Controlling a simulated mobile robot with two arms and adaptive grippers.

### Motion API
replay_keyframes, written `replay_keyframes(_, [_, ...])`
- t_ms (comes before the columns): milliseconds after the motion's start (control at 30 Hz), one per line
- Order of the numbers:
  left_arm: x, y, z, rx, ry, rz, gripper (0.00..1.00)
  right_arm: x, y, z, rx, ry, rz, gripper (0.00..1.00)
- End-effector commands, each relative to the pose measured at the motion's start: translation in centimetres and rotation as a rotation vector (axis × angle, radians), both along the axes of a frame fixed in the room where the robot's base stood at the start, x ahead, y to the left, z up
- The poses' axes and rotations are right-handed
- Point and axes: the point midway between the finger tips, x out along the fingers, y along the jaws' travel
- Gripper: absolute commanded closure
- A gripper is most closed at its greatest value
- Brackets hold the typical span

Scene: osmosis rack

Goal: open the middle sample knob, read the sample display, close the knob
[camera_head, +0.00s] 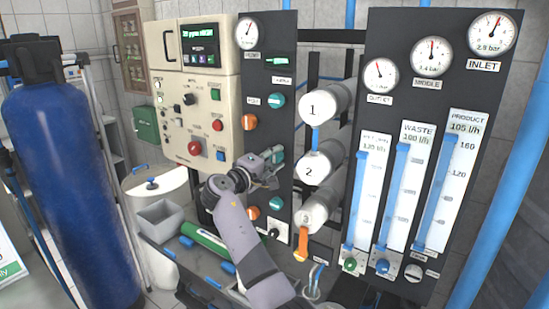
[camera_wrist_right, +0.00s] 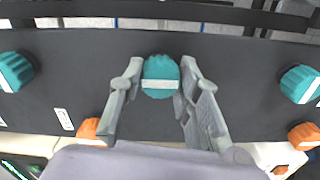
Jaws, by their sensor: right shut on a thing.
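The middle sample knob (camera_wrist_right: 160,77) is teal with a white bar that lies level across it in the wrist view. My right gripper (camera_wrist_right: 159,84) has a finger on each side of it and is shut on it. In the head view, my right gripper (camera_head: 272,163) reaches the black panel and partly hides this teal knob (camera_head: 278,157). A small green-lit display (camera_head: 277,60) sits at the panel's top; its reading is too small to make out. My left gripper is not in view.
Teal knobs sit above (camera_head: 275,100) and below (camera_head: 275,202) the held one, with orange knobs (camera_head: 249,121) beside them. A beige control box (camera_head: 196,90) stands left. White numbered cylinders (camera_head: 314,107) stand close right. A grey bin (camera_head: 160,217) and green cylinder (camera_head: 203,238) lie below.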

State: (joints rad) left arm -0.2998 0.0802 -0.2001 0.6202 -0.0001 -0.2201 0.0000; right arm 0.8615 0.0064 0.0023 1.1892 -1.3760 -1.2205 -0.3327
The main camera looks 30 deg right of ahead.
Motion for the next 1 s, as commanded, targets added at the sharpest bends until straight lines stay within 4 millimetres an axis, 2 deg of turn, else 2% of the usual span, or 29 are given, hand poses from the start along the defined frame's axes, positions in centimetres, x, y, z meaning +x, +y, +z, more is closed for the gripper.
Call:
replay_keyframes(200, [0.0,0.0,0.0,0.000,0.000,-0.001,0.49,0.1,0.1,0.3,-0.005,-0.003,0.004,0.97])
replay_keyframes(233, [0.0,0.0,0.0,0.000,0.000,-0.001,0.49,0.1,0.1,0.3,-0.005,-0.003,0.004,0.68])
replay_keyframes(500, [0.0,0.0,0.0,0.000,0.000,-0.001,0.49,0.0,0.0,0.1,-0.002,-0.002,0.002,0.49])
replay_keyframes(833, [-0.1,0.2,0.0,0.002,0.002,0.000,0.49,0.0,0.2,0.0,-0.001,-0.001,0.001,0.49])
replay_keyframes(1000, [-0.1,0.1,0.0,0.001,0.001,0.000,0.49,-0.7,2.1,0.0,0.001,-0.001,0.004,0.49])
